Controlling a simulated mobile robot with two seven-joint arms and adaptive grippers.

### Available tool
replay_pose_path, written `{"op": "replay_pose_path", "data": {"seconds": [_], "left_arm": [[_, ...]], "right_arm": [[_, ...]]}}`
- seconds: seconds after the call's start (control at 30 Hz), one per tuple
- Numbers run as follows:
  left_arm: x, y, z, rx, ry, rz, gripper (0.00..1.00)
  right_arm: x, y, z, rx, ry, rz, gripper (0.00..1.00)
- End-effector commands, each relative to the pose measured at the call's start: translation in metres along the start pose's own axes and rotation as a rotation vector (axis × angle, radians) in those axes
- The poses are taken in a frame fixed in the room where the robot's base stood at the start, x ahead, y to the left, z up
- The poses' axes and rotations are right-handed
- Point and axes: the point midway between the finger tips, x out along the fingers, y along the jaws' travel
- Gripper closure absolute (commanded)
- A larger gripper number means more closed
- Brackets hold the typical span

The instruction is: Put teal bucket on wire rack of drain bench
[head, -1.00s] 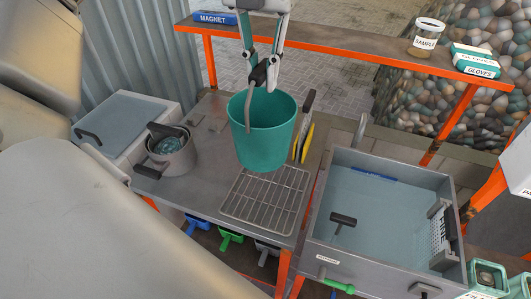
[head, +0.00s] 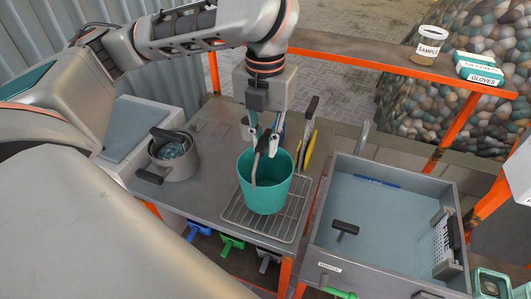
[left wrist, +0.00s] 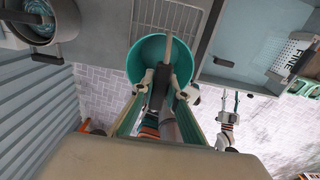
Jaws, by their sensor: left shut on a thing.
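The teal bucket (head: 264,190) is upright over the wire rack (head: 290,215) of the drain bench (head: 215,180). Whether its base touches the wires cannot be told. My left gripper (head: 263,147) points down above the bucket and is shut on its grey handle (head: 255,172). In the left wrist view, the bucket (left wrist: 143,55) is below the fingers (left wrist: 161,88), and the rack (left wrist: 172,15) extends past its rim. My right gripper (left wrist: 229,97) shows only in the left wrist view, empty, with its fingers apart, away from the bucket.
A grey pot (head: 175,165) stands left of the rack. Upright plates or boards (head: 308,140) stand behind the rack. A grey sink (head: 385,215) lies to the right. An overhead shelf (head: 375,58) holds a sample jar (head: 428,45) and a gloves box (head: 478,68).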

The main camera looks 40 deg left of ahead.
Motion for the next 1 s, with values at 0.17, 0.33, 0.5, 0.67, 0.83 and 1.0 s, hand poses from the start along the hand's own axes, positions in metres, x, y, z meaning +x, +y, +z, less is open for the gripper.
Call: {"op": "replay_pose_path", "data": {"seconds": [0.17,0.33,0.5,0.67,0.83,1.0], "left_arm": [[0.015,0.000,-0.001,0.000,0.004,-0.001,1.00],[0.033,0.000,-0.001,-0.001,0.003,-0.001,1.00],[0.037,0.000,0.000,-0.001,-0.001,-0.002,1.00],[0.036,0.000,0.000,-0.001,-0.001,-0.001,1.00],[0.040,0.000,0.000,0.000,0.000,-0.001,0.81],[0.040,0.000,0.000,0.000,0.000,-0.001,0.69]], "right_arm": [[0.000,0.000,0.000,0.000,0.000,0.000,0.60],[0.000,0.000,0.000,0.000,0.000,0.000,0.60],[0.000,0.000,0.000,0.000,-0.001,0.000,0.60],[0.000,0.000,0.000,-0.001,-0.001,0.000,0.60],[0.000,0.000,0.000,-0.001,-0.001,0.000,0.60],[0.000,0.000,0.000,-0.001,-0.001,0.000,0.60]]}}
